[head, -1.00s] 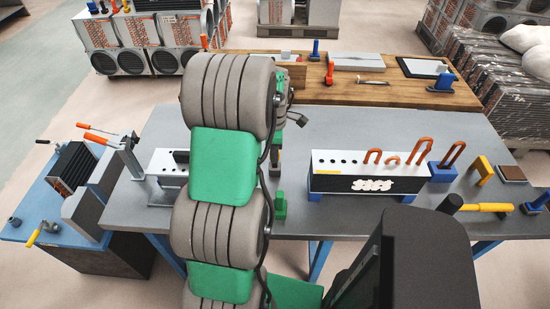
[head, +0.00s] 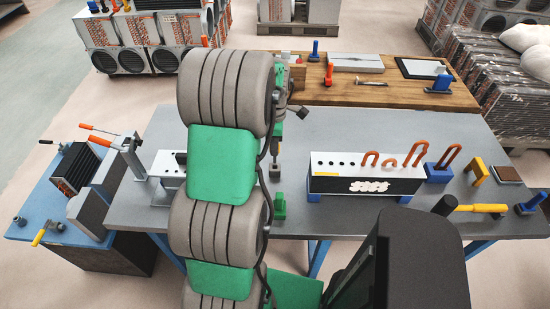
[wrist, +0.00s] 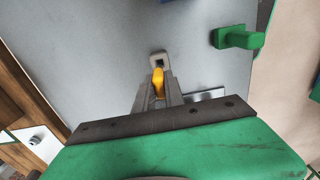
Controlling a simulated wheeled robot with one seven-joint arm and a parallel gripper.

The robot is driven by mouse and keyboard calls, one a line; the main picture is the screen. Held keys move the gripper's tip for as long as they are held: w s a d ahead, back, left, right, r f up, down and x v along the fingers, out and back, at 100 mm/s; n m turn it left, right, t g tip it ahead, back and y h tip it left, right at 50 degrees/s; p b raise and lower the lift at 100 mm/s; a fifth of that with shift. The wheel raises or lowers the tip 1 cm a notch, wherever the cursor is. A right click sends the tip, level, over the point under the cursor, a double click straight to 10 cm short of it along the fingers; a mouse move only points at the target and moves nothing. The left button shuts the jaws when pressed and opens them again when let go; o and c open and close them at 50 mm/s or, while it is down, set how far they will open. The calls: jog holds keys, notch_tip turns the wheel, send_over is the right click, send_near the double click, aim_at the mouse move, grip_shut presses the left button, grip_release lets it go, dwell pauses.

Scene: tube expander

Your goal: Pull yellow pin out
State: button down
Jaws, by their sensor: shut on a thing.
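The yellow pin (wrist: 157,82) shows in the wrist view between the fingertips of my gripper (wrist: 157,95), which is shut on it. Just beyond the pin is a small grey metal piece with a dark square hole (wrist: 158,61). The pin's far end lies close to this piece; I cannot tell whether any of it is still inside.
A green clamp-like part (wrist: 238,38) stands on the grey table, right of the pin in the wrist view. In the head view a white-and-black rack (head: 365,185) with orange bent tubes is to the right. A hammer with a yellow handle (head: 482,208) lies further right.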

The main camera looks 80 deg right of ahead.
jog(key=shift+r+p, duration=1.65)
jog(key=shift+r, duration=1.15)
